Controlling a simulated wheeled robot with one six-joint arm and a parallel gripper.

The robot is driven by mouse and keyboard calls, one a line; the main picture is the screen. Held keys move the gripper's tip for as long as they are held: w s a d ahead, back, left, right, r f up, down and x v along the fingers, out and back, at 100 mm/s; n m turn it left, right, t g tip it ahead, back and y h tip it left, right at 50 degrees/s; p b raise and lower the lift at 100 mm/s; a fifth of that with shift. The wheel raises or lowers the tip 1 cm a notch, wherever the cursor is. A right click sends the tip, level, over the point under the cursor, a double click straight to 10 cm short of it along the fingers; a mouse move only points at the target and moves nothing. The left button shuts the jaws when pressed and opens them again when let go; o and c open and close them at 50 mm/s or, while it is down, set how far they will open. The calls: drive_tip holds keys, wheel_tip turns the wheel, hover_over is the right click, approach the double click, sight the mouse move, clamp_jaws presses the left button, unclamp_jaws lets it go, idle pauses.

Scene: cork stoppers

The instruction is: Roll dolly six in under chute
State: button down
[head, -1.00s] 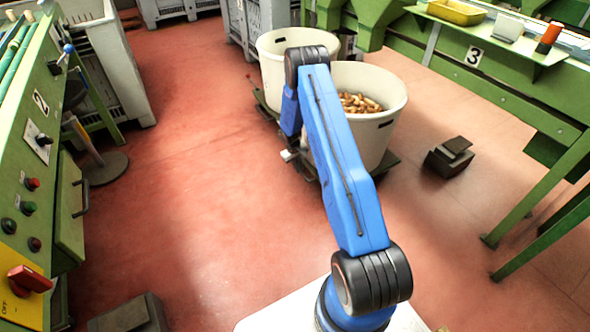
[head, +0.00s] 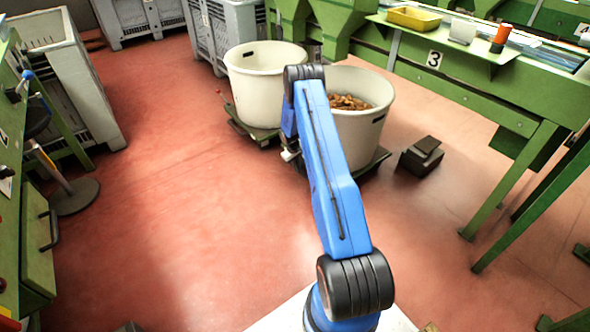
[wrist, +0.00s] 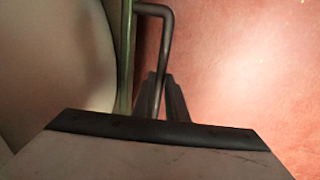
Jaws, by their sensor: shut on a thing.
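A pale tub (head: 364,130) with corks (head: 348,102) inside stands on a low dark dolly (head: 376,160), partly behind my blue arm. No number shows on this dolly, so I cannot tell if it is dolly six. In the wrist view my gripper (wrist: 167,92) is shut on a dark bent bar (wrist: 167,45), which looks like the dolly's handle; the tub's side (wrist: 55,60) fills the left. In the head view my gripper is mostly hidden by the arm.
A second pale tub (head: 262,92) on its own dolly (head: 240,127) stands behind left. A dark block (head: 421,156) lies just right of the front dolly. Green machine legs (head: 510,182) stand at right. A post (head: 75,196) and grey crates are left. Red floor is clear centre-left.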

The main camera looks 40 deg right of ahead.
drive_tip(key=shift+d, duration=0.25)
drive_tip(key=c, duration=1.8)
unclamp_jaws()
drive_tip(key=shift+d, duration=0.15)
drive_tip(key=shift+o, duration=0.2)
drive_tip(key=shift+a+r, duration=0.25)
drive_tip(key=shift+r, duration=0.3)
drive_tip(key=a+r, duration=0.3)
drive_tip(key=r, duration=1.3)
